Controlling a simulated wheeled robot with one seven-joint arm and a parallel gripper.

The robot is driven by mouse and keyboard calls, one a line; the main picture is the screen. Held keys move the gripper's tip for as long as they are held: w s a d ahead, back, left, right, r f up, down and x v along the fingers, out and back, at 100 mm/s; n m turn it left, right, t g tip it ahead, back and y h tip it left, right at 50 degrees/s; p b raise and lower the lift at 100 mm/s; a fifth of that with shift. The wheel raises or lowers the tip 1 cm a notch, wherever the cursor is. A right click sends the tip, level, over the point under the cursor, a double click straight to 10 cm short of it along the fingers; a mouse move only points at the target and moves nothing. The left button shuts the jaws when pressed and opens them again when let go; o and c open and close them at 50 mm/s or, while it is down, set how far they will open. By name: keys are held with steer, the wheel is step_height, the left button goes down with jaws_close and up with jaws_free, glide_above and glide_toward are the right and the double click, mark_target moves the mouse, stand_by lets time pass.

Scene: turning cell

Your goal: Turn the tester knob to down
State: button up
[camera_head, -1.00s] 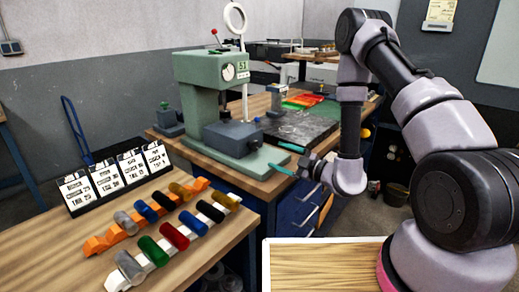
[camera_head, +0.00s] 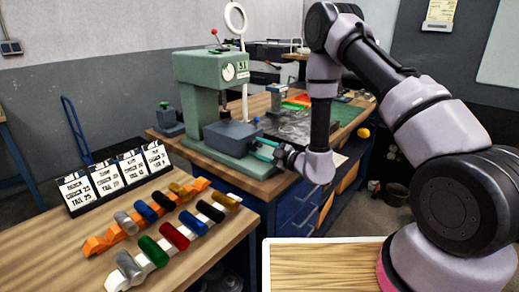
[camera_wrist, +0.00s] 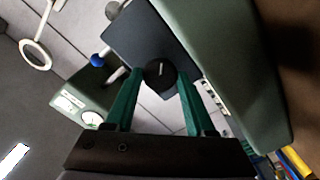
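The green tester (camera_head: 205,75) stands on the bench at the centre, with a dark grey block (camera_head: 230,136) on its base. In the wrist view a round black knob (camera_wrist: 154,82) with a short white mark sits on the face of the dark block (camera_wrist: 130,38). My gripper (camera_head: 262,148) is at the right end of the block in the head view. In the wrist view my gripper (camera_wrist: 160,76) is open, its two teal fingers on either side of the knob. I cannot tell whether they touch it. The knob is not clearly visible in the head view.
A blue ball-ended lever (camera_wrist: 97,60) and the gauge (camera_wrist: 91,119) lie left of the fingers in the wrist view. Coloured cylinders rest on orange and white racks on the wooden table (camera_head: 65,245) in front, beside number cards (camera_head: 108,178).

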jaws_close()
steer(key=n, duration=0.6)
steer(key=shift+d+n, duration=0.1)
steer(key=shift+n, duration=0.2)
steer(key=n, duration=1.3)
steer(key=shift+n, duration=0.3)
steer(key=n, duration=0.6)
steer(key=shift+n, duration=0.3)
